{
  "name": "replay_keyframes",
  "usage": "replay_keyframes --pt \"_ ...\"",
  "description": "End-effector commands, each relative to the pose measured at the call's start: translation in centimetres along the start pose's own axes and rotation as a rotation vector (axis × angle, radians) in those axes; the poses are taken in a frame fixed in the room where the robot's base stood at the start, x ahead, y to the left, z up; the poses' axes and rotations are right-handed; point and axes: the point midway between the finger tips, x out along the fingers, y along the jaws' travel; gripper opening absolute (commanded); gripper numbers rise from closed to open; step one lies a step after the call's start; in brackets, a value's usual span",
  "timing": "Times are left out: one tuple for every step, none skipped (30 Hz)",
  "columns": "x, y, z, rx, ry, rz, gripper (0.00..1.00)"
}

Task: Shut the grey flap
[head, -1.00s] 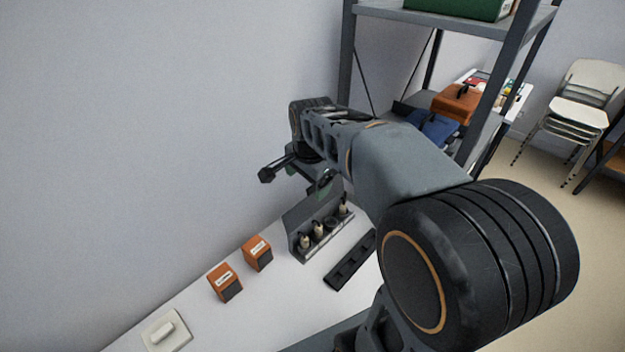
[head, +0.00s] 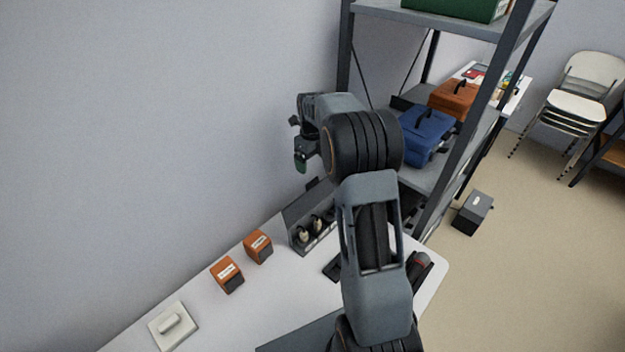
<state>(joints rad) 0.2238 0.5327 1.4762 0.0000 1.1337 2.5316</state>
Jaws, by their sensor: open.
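The grey flap (head: 300,207) stands raised along the back of a grey open case (head: 313,243) on the white table. Several small pale-topped pieces stand in the case. My arm hides its right end. My gripper (head: 298,145) is open and empty, above the flap and near the wall, apart from the flap. Its dark fingers are small in the head view.
Two orange boxes (head: 227,274) (head: 258,246) and a white switch plate (head: 174,325) lie left of the case. A dark strip (head: 332,270) lies in front, partly hidden by my arm. A metal shelf (head: 434,14) stands behind right.

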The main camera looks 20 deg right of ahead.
Motion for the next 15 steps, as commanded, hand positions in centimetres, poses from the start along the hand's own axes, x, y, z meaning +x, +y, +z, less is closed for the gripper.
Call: replay_keyframes --pt "1.0 0.1 -0.1 0.0 0.004 0.003 0.89" --pt "1.6 0.1 -0.1 -0.001 0.004 0.003 0.89" --pt "2.4 0.1 -0.1 -0.001 0.004 0.003 0.89" --pt "3.0 0.0 -0.1 -0.001 0.003 0.002 0.89" --pt "3.5 0.1 -0.1 -0.001 0.004 0.003 0.89" --pt "4.2 0.1 -0.1 -0.001 0.003 0.002 0.89" --pt "4.7 0.1 -0.1 -0.002 0.004 0.003 0.89" --pt "5.2 0.0 0.0 -0.002 0.002 0.002 0.89" --pt "5.8 0.1 -0.1 -0.002 0.002 0.002 0.89" --pt "6.2 0.1 -0.1 -0.002 0.002 0.001 0.89" --pt "6.6 0.1 -0.1 -0.002 0.002 0.002 0.89" --pt "7.1 0.1 -0.1 -0.002 0.002 0.001 0.89" --pt "7.4 0.0 0.0 -0.002 0.001 0.001 0.89" --pt "7.7 0.0 0.0 -0.002 0.002 0.001 0.89" --pt "8.1 0.0 0.0 -0.002 0.002 0.001 0.89"
